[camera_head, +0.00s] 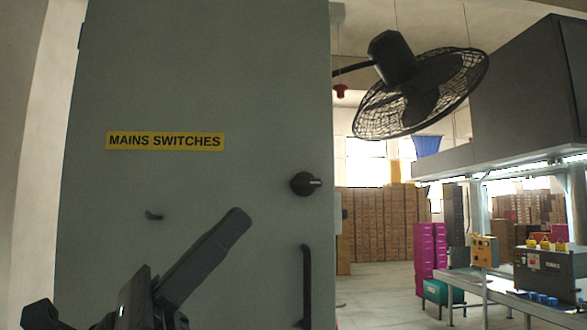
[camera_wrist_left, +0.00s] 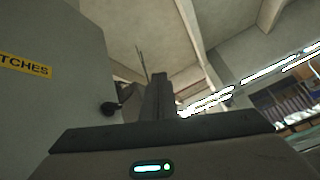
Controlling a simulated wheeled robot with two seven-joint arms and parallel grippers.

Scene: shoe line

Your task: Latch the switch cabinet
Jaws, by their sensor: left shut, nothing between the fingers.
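The grey switch cabinet (camera_head: 200,80) fills the left half of the head view, with a yellow MAINS SWITCHES label (camera_head: 166,141). Its door looks closed. A black round latch knob (camera_head: 306,183) with a light pointer mark sits near the door's right edge; the pointer lies about level, to the right. A black vertical handle (camera_head: 306,287) is below it. My left gripper (camera_head: 238,220) is shut and empty, in front of the door, below and left of the knob. In the left wrist view the knob (camera_wrist_left: 108,109) is left of the fingers (camera_wrist_left: 160,80). My right gripper is not in view.
A black fan (camera_head: 420,92) hangs to the right. Behind are a workbench (camera_head: 500,290), magenta bins (camera_head: 424,250) and stacked cartons (camera_head: 375,225). The floor right of the cabinet is clear.

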